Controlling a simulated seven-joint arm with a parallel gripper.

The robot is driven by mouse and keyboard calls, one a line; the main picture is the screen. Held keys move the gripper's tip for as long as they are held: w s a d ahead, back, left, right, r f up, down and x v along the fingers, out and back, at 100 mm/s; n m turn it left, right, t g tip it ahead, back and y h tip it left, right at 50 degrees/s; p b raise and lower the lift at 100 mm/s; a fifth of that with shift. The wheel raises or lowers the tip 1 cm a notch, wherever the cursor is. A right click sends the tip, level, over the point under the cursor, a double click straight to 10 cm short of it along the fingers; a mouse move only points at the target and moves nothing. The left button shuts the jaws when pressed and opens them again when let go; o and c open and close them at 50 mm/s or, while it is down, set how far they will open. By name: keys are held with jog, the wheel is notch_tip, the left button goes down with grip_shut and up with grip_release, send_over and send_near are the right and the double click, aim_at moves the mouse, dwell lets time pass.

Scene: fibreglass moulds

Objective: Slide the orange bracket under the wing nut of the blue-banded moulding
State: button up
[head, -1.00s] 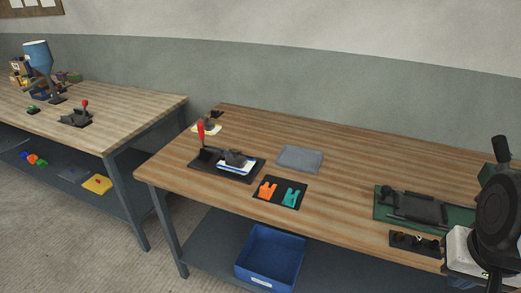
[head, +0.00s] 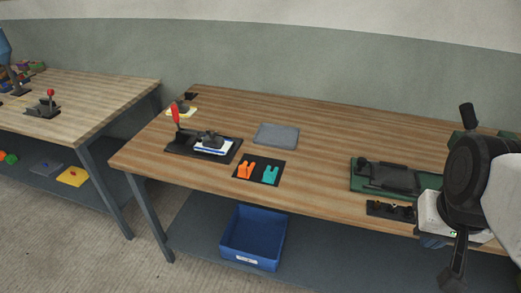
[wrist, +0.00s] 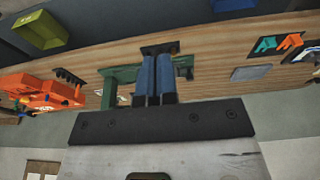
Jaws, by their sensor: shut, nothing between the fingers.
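The orange bracket (head: 245,170) lies flat on a small black mat (head: 258,180), left of a teal bracket (head: 270,175). It also shows at the upper right of the wrist view (wrist: 290,41). The blue-banded moulding (head: 213,147), white with a blue edge, sits in a black fixture (head: 180,148) with a red-handled clamp, behind and left of the mat. A dark part covers its top; the wing nut is too small to make out. My gripper (wrist: 156,58), with blue fingers, is shut and empty, over the bench's right part, well away from the bracket.
A grey plate (head: 276,135) lies behind the mat. A green fixture (head: 365,182) and a black strip with small parts (head: 390,211) are near my gripper. A blue bin (head: 254,238) stands on the lower shelf. The bench between mat and green fixture is clear.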

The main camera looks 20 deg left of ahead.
jog(key=o, duration=0.8)
